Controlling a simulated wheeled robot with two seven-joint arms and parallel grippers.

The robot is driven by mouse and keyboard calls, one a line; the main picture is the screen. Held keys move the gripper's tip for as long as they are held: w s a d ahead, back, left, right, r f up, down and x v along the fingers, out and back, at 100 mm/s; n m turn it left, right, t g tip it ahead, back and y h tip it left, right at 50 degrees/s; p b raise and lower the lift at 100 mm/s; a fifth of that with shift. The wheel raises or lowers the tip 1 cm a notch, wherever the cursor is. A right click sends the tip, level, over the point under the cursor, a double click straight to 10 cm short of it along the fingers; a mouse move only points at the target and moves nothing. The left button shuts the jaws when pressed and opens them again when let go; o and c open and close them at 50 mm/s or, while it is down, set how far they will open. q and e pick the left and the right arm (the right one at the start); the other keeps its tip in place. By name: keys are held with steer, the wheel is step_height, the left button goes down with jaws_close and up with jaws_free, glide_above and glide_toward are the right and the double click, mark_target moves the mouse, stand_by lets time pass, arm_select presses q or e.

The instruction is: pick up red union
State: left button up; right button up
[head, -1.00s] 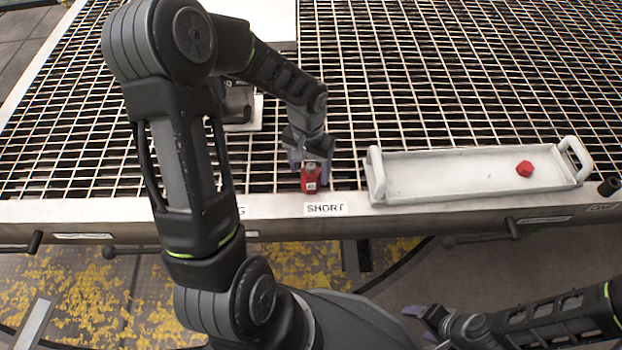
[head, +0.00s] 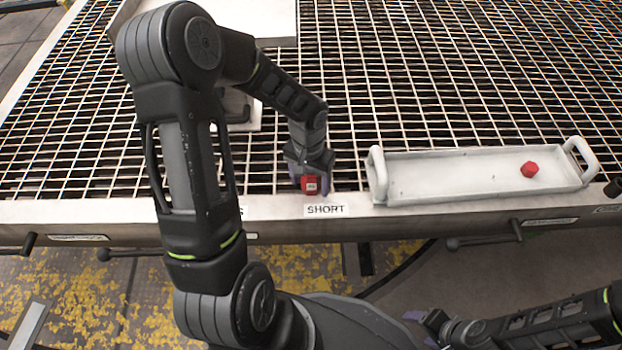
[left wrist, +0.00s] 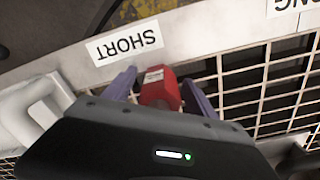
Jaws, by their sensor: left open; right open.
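The red union (head: 311,185) is a small red block with a pale label, at the grating's front edge just behind the SHORT label. It also shows in the left wrist view (left wrist: 160,89). My left gripper (head: 312,180) is open around it, with one purple finger on each side of the union in the left wrist view (left wrist: 160,92). A gap shows on the right side; contact on the left side is unclear. My right gripper (head: 422,322) is open and empty at the lower right, away from the table.
A white tray (head: 440,183) with raised end handles stands on the grating to the right. A red hexagonal piece (head: 529,169) lies in it. The SHORT label (head: 326,209) is on the front rail (head: 270,210). The grating right of centre is clear behind the tray.

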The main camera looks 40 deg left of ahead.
stand_by(0.3)
arm_select(q)
jaws_close()
stand_by(0.6)
